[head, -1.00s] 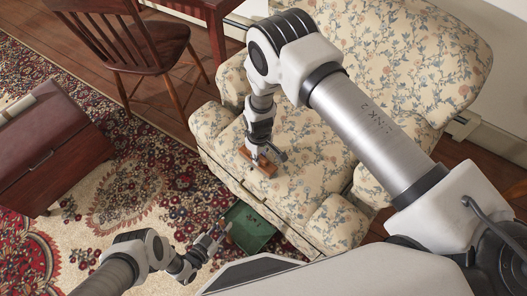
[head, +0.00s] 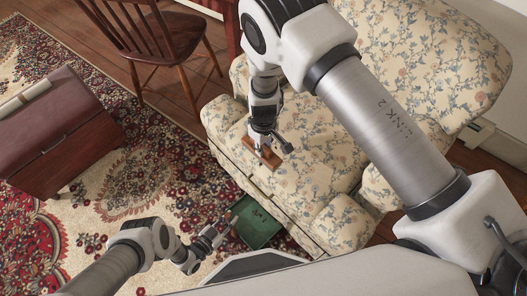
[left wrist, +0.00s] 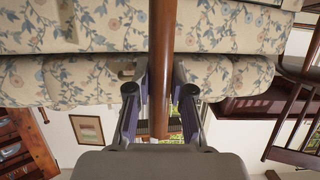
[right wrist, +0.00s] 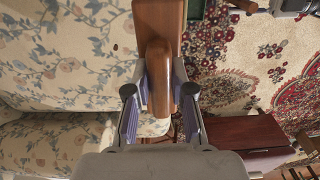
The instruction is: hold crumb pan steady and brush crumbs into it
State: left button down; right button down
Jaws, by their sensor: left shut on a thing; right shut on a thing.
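The green crumb pan (head: 258,222) is low against the front of the floral sofa seat, with a few small dark specks in it. My left gripper (head: 217,238) is shut on its brown handle, which stands out in the left wrist view (left wrist: 162,70). The wooden brush (head: 250,147) is on or just above the seat cushion, beyond the pan. My right gripper (head: 263,147) is shut on the brush, also seen in the right wrist view (right wrist: 158,18). A small dark crumb (right wrist: 115,47) shows on the cushion there. The bristles are hidden.
The floral sofa (head: 335,165) fills the middle and right. A wooden chair (head: 150,45) stands at the back left, a dark red chest (head: 55,140) at the left. A patterned rug (head: 130,190) covers the floor between.

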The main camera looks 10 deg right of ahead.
pick_arm(q)
jog(key=c, duration=1)
grip_release()
jog(key=shift+o, duration=0.2)
jog(key=v, duration=1.2)
